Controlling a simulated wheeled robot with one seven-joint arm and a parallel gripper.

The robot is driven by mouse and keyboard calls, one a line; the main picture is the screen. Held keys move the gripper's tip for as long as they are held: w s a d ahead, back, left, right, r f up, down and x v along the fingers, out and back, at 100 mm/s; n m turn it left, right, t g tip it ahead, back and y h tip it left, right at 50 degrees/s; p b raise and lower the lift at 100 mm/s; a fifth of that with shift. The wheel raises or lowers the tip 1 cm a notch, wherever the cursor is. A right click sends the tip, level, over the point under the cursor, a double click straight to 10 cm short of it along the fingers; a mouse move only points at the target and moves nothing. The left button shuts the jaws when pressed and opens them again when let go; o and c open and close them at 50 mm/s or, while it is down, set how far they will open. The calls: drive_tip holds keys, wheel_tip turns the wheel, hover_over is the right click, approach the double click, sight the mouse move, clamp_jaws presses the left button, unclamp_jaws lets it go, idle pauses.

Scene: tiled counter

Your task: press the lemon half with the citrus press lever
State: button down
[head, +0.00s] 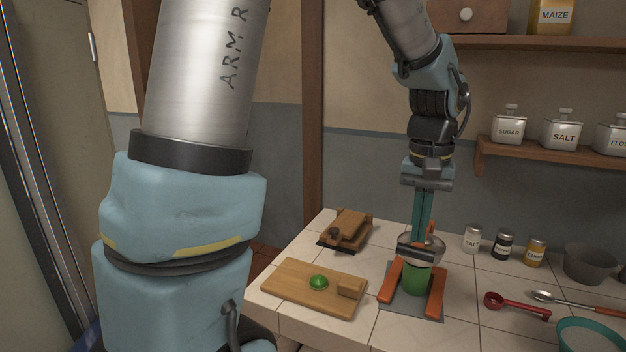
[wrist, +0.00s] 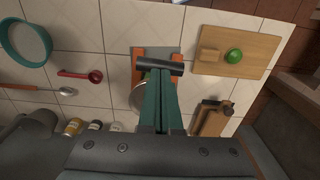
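The citrus press stands on the counter with orange side rails (head: 435,292), a grey base plate (head: 411,306) and a green cup (head: 416,281). A dark grey crossbar (wrist: 161,67), which looks like the lever handle, lies across the tips of my gripper's fingers. My gripper (head: 422,238) points straight down over the press. Its two teal fingers are close together, and the bar runs across both, not visibly clasped between them. Whether they touch it is unclear. No lemon half shows in the press; its inside is hidden. A green citrus half (head: 319,282) lies on the cutting board.
The wooden cutting board (head: 290,291) and a brown wooden device (head: 348,228) are left of the press. Spice jars (head: 503,244) stand behind at right. A red measuring spoon (head: 517,306), metal spoon (head: 573,301), grey bowl (head: 589,264) and teal bowl (head: 590,340) are at right.

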drive_tip(key=shift+f, duration=0.35)
idle(0.3)
drive_tip(key=shift+f+b, duration=0.35)
drive_tip(key=shift+b, duration=0.1)
drive_tip(key=shift+f, duration=0.1)
idle(1.0)
wheel_tip(320, 180, up, 9)
drive_tip(key=p, duration=0.7)
drive_tip(key=shift+p, duration=0.35)
drive_tip(key=a+f+n+b, duration=0.1)
drive_tip(key=a+f, duration=0.3)
drive_tip(key=a, duration=0.4)
drive_tip(key=a+f+n+t+b, duration=0.1)
drive_tip(key=a+f, duration=0.2)
drive_tip(key=a, duration=0.6)
drive_tip(key=w+a+f+n+b, duration=0.1)
drive_tip(key=a+f, duration=0.3)
drive_tip(key=a, duration=0.4)
drive_tip(key=shift+a+f+n+t+b, duration=0.2)
drive_tip(key=shift+f+n+t+b, duration=0.1)
drive_tip(key=shift+n+b, duration=0.1)
